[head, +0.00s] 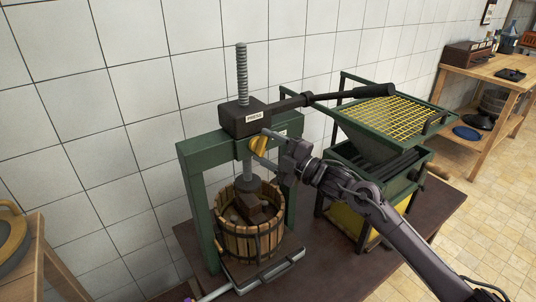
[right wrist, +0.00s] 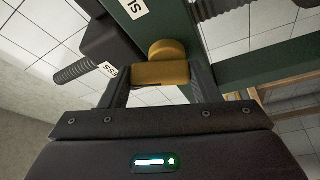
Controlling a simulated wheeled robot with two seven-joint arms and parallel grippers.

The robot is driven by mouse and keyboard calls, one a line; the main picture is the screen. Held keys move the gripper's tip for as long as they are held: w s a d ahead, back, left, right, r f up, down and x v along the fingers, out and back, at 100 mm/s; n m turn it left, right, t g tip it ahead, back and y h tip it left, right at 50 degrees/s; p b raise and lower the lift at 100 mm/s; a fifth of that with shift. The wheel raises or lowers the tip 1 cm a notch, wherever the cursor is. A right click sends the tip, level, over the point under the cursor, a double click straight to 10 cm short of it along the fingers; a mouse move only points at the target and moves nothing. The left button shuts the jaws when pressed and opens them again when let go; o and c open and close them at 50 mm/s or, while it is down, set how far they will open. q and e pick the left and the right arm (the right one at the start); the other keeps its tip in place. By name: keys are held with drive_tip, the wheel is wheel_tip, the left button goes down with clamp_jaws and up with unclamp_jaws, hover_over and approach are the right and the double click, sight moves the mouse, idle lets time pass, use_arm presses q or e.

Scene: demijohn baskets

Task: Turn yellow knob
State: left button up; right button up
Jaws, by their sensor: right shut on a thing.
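The yellow knob (head: 259,145) is on the front of the green press frame (head: 203,158), just below the black press head (head: 243,118). My right gripper (head: 268,142) reaches in from the right and is shut on the knob. In the right wrist view the knob (right wrist: 162,66) sits between the two fingers (right wrist: 160,80), its rounded top showing beyond a flat front part. Part of the knob is hidden by the gripper in the head view. My left gripper is not in view.
A wooden slatted basket (head: 238,244) stands under the press screw on a dark table (head: 325,262). A green crusher with a yellow grid (head: 385,117) is to the right. A long black lever (head: 345,94) extends right from the press head, above my arm.

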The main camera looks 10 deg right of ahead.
drive_tip(key=shift+a+n+g+h+b, duration=0.15)
drive_tip(key=shift+n+g+b, duration=0.3)
drive_tip(key=shift+n, duration=0.65)
drive_tip(key=shift+n+g+h+b, duration=0.25)
drive_tip(key=shift+n+g+b, duration=0.15)
drive_tip(key=shift+n, duration=0.7)
drive_tip(key=shift+s, duration=0.1)
drive_tip(key=o, duration=1)
drive_tip(key=shift+r, duration=0.1)
drive_tip(key=b+v, duration=0.2)
drive_tip(key=v, duration=0.5)
drive_tip(key=shift+s+d, duration=0.25)
drive_tip(key=shift+s, duration=0.05)
